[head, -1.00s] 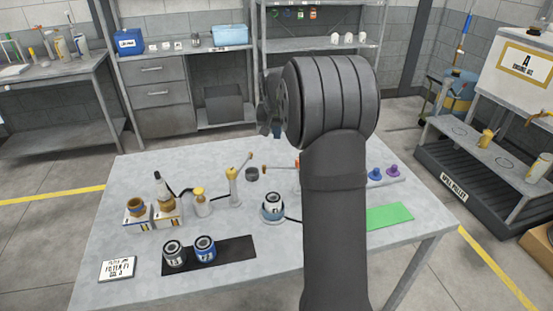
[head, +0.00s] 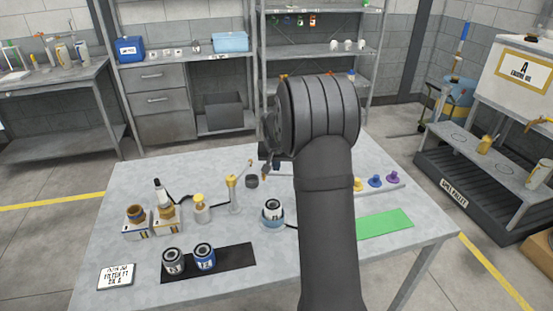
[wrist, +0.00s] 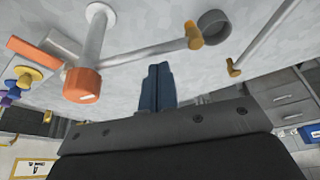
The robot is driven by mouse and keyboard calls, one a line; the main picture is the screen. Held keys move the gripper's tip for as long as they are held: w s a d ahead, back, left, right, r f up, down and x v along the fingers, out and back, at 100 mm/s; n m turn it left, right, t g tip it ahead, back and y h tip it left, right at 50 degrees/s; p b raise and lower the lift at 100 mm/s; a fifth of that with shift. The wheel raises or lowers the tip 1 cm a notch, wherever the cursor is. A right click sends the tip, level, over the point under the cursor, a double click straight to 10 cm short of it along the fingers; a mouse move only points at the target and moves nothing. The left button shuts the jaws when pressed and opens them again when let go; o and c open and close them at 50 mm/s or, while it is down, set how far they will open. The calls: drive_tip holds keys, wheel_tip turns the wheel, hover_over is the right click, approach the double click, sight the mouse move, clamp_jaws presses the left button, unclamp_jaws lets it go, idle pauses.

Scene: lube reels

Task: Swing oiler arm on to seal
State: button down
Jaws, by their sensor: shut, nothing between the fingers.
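In the wrist view my gripper (wrist: 158,70) is shut and empty, its blue-grey fingers pointing over the table. An orange-capped oiler post (wrist: 82,86) stands left of it, with a thin arm (wrist: 145,52) reaching right to a yellow tip (wrist: 194,36), just beyond my fingertips. A second thin arm (wrist: 265,38) with a yellow tip lies at the right. In the head view the yellow-capped oiler (head: 233,192) stands left of a labelled can (head: 272,208) on a round blue-grey base. The orange cap is hidden behind my arm there. I cannot make out the seal.
A small dark cup (head: 252,182) sits between the yellow oiler and my arm. Two cans (head: 204,257) stand on a black mat (head: 235,262). Boxes and a bottle (head: 200,210) fill the left. A green mat (head: 385,223) lies right, with coloured knobs (head: 375,181) behind it.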

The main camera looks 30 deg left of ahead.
drive_tip(key=shift+s+d+f, duration=0.1)
drive_tip(key=shift+s, duration=0.05)
drive_tip(key=shift+s+d+n, duration=0.2)
drive_tip(key=shift+s+n, duration=0.25)
drive_tip(key=shift+n, duration=0.25)
idle(0.3)
drive_tip(key=shift+s+d+n+y, duration=0.15)
drive_tip(key=shift+s+n+y, duration=0.1)
drive_tip(key=shift+n+y, duration=0.15)
drive_tip(key=shift+s+d+n+g+y, duration=0.2)
drive_tip(key=shift+s+d+n+g, duration=0.2)
drive_tip(key=shift+s+d+n, duration=0.55)
drive_tip(key=shift+s+d+n+g+y, duration=0.25)
drive_tip(key=shift+d+n+g, duration=0.2)
drive_tip(key=shift+n, duration=0.95)
drive_tip(key=shift+s+d+n+g+y, duration=0.15)
drive_tip(key=shift+s+d+n+g, duration=0.2)
drive_tip(key=shift+s+d+n, duration=0.6)
drive_tip(key=shift+w, duration=0.35)
drive_tip(key=shift+a, duration=0.1)
